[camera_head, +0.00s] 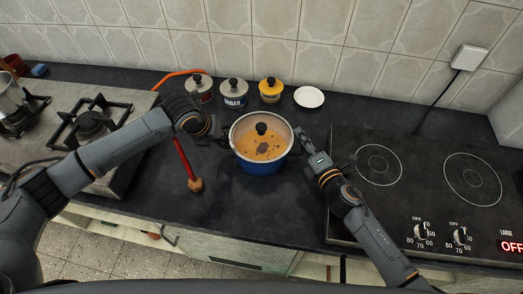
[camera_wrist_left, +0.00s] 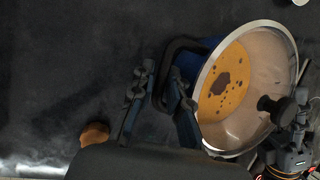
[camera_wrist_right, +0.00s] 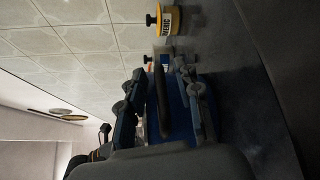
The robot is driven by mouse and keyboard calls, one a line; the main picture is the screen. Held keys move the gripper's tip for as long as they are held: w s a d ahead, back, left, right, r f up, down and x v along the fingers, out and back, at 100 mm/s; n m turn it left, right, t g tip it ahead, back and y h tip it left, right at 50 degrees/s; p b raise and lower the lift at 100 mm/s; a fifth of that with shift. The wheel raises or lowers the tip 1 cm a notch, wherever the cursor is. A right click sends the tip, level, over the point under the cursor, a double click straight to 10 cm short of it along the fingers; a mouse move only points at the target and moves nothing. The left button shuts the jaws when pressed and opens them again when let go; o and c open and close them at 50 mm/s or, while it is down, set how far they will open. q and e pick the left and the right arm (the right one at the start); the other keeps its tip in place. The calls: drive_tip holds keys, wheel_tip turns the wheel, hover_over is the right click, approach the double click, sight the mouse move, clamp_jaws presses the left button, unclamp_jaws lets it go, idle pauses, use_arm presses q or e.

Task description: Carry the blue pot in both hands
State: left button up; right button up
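The blue pot (camera_head: 262,166) stands upright on the dark counter under a glass lid (camera_head: 248,130) with a black knob; orange contents with dark spots show through. My left gripper (camera_head: 220,139) is at the pot's left side. In the left wrist view, its fingers (camera_wrist_left: 162,92) are apart, with the black handle (camera_wrist_left: 168,62) between their tips. My right gripper (camera_head: 301,143) is at the pot's right side. In the right wrist view, its fingers (camera_wrist_right: 158,82) are apart on either side of the other black handle (camera_wrist_right: 162,100). Neither gripper is visibly closed on a handle.
A gas stove (camera_head: 125,150) is left and an electric cooktop (camera_head: 415,165) right of the pot. Several lidded canisters, including a yellow one (camera_head: 270,91), and a white saucer (camera_head: 309,97) stand behind. A red-handled tool (camera_head: 184,160) lies left. Counter in front is clear.

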use_arm(q)
clamp_jaws()
use_arm(e)
clamp_jaws()
